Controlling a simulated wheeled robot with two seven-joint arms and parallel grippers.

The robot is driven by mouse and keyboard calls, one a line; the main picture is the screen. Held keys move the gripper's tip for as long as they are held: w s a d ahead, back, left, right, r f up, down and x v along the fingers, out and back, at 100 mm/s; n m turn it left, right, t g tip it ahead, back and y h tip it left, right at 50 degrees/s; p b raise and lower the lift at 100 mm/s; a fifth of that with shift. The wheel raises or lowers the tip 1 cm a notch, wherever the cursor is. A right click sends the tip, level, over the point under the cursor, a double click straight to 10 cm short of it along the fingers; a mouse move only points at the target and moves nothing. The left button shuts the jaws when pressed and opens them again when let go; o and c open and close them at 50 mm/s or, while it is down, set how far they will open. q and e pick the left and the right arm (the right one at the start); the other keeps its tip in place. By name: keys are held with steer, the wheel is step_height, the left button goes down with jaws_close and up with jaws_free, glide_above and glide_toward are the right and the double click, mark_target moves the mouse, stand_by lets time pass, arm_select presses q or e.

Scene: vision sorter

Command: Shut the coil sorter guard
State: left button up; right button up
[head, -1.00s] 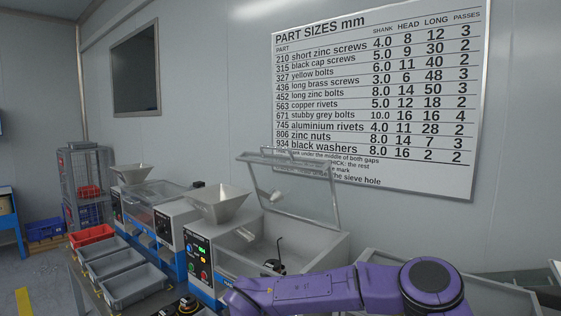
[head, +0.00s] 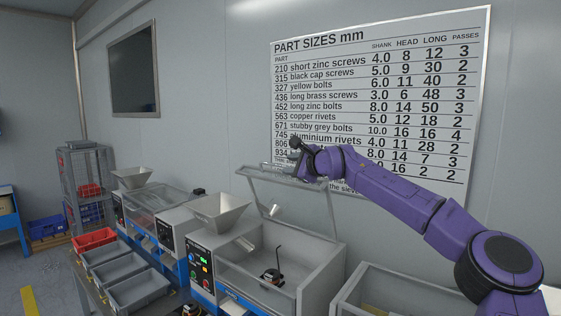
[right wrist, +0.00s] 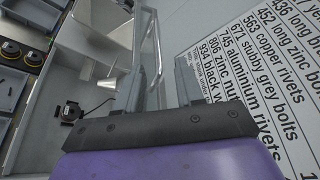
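The coil sorter guard (head: 327,205) is a clear panel in a metal frame, raised and tilted back over the right-hand machine's open grey bin (head: 313,258). My right gripper (head: 295,160) is at the guard's raised top edge, near its right corner. In the right wrist view the gripper's two fingers (right wrist: 160,75) are apart. The guard's metal bar (right wrist: 157,45) runs toward the gap between them; I cannot tell whether they touch it. My left gripper is not in view.
A small black device (head: 272,277) sits inside the open bin. A funnel hopper (head: 222,208) and control panel (head: 200,265) stand left of it. Grey trays (head: 138,291) line the front left. A parts chart (head: 400,60) hangs on the wall behind my right arm.

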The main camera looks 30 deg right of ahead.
mark_target(281, 166)
steer(key=p+x, duration=0.3)
steer(key=x, duration=0.2)
steer(key=shift+w, duration=0.25)
steer(key=shift+w+f, duration=0.25)
steer(key=shift+w, duration=0.2)
steer(key=shift+s, duration=0.1)
jaws_close()
